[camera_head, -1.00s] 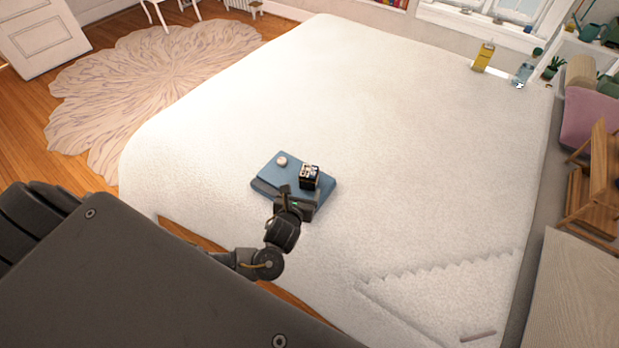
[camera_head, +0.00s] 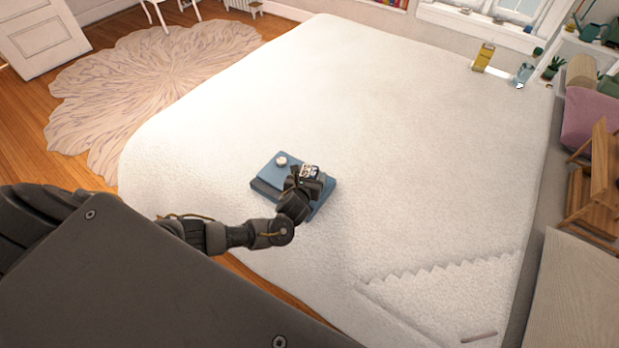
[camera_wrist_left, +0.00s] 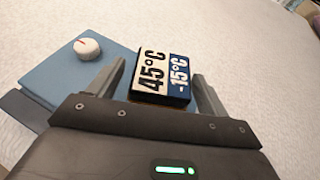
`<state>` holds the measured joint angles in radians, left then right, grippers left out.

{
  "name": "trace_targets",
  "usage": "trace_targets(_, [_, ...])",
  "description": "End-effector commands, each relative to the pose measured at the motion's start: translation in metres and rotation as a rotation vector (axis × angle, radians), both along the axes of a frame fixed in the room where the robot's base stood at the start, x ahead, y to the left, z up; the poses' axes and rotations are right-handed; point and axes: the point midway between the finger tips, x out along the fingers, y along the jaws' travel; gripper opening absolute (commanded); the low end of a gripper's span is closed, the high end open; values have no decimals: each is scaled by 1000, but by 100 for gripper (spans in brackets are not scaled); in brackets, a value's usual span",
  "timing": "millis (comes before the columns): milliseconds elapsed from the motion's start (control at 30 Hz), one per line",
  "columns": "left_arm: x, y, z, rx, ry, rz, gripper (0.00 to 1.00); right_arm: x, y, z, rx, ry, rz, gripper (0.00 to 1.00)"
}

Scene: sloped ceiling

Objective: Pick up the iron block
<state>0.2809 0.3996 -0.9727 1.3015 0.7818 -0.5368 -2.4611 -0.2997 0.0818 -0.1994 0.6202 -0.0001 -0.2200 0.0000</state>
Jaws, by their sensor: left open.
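A small dark block (camera_head: 311,171), which I take for the iron block, stands on a flat blue device (camera_head: 264,171) on the bed. In the left wrist view the block (camera_wrist_left: 160,75) shows a top label, half cream with "45°C", half blue with "-15°C". My left gripper (camera_head: 305,178) is over the device at the block, partly hiding it in the head view. In the wrist view the left gripper (camera_wrist_left: 159,75) is open, one finger on each side of the block, with gaps visible. My right gripper is not in view.
The white bed (camera_head: 380,130) around is mostly clear. A yellow bottle (camera_head: 483,57) and a clear bottle (camera_head: 523,73) stand at the far right.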

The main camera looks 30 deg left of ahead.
Motion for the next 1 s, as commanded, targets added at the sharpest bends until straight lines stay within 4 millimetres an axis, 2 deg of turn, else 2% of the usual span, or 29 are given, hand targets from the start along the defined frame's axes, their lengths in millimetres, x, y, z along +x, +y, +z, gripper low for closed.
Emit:
trace_targets(300, [6,1,-3,-1,0,-1,78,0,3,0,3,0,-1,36])
trace_targets(900, [6,1,-1,-2,-4,0,0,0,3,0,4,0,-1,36])
trace_targets(1000, [6,1,-1,-2,-4,0,0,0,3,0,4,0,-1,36])
